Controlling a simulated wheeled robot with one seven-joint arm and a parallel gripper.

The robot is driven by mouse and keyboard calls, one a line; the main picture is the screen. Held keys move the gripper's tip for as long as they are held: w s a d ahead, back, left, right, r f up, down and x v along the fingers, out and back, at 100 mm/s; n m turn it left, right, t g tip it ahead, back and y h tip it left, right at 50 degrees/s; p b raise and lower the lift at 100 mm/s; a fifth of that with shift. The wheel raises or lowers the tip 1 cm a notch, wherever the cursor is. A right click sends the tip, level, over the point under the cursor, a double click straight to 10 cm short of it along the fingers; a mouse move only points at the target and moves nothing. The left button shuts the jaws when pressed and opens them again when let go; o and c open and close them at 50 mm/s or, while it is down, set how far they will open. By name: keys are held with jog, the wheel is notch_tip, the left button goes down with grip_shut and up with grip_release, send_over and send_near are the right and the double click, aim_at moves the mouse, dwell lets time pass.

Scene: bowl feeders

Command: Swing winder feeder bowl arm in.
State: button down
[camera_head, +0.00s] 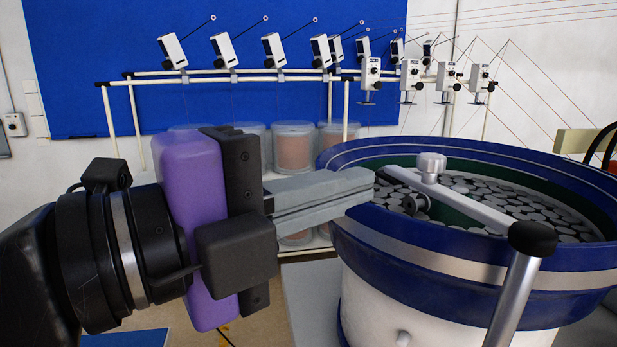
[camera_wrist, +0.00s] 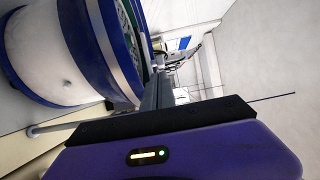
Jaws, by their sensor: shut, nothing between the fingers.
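The feeder bowl (camera_head: 430,262) is blue with a silver band and stands on a white drum at the right; grey discs fill it. Its arm (camera_head: 468,207) is a pale bar with a round knob (camera_head: 431,165) and a black cap (camera_head: 532,238) on a metal post. The bar reaches over the bowl, its far end near the left rim. My gripper (camera_head: 370,186) is shut and empty, its tips at the bowl's left rim beside the bar's far end; I cannot tell whether they touch. The wrist view shows the bowl (camera_wrist: 118,45) left of my fingers (camera_wrist: 157,92).
A rack (camera_head: 240,77) with several white tensioner units stands behind, before a blue wall panel (camera_head: 90,50). Clear tubs with copper-coloured spools (camera_head: 293,148) sit beneath it. Thin wires run at the upper right. The grey stand (camera_head: 312,305) is beside the bowl's base.

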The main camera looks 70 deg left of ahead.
aim_at(422, 168)
jog(key=p+x, duration=0.2)
jog(key=x, duration=0.6)
jog(key=shift+p, duration=0.3)
jog(key=shift+f, duration=0.1)
